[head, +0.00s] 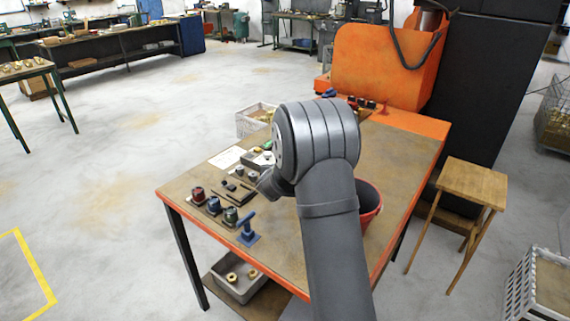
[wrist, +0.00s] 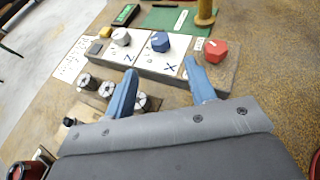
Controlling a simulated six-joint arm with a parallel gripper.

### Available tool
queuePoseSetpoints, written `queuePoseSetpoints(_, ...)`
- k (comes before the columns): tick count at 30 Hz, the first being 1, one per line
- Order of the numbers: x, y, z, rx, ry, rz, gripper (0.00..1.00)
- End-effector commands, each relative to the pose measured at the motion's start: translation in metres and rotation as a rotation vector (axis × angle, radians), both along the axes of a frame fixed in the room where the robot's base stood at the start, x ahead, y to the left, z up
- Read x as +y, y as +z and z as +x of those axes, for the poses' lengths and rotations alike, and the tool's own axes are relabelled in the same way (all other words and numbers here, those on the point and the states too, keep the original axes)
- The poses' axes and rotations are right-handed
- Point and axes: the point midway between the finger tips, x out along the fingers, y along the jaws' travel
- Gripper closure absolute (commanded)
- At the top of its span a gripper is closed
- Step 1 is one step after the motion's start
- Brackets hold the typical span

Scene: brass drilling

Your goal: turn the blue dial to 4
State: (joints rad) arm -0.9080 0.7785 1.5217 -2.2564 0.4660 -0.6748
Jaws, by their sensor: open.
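The blue dial (wrist: 160,42) sits on a white plate of a grey control block (wrist: 190,73) in the wrist view. A white dial (wrist: 121,37) stands to its left and a red dial (wrist: 215,50) to its right. In the head view my arm hides the blue dial and most of the block.
In the head view, a blue tool (head: 248,229), a white crate (head: 249,123) and a red bucket (head: 370,204) stand on the bench (head: 400,150).

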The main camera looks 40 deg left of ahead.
Motion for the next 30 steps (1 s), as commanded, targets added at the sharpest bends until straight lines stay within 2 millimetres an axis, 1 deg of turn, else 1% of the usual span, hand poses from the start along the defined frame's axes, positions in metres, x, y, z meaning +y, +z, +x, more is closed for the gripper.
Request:
queuePoseSetpoints(1, 0.004, -0.005, 0.009, 0.001, -0.002, 0.000, 0.49)
queuePoseSetpoints(9, 0.027, -0.023, 0.048, -0.001, -0.002, 0.001, 0.49)
queuePoseSetpoints(15, 0.039, -0.033, 0.068, 0.000, -0.001, 0.000, 0.49)
queuePoseSetpoints(21, 0.044, -0.037, 0.077, -0.001, -0.001, 0.001, 0.49)
queuePoseSetpoints(29, 0.044, -0.037, 0.078, -0.001, 0.000, 0.000, 0.49)
queuePoseSetpoints(30, 0.044, -0.037, 0.078, -0.001, -0.001, 0.000, 0.53)
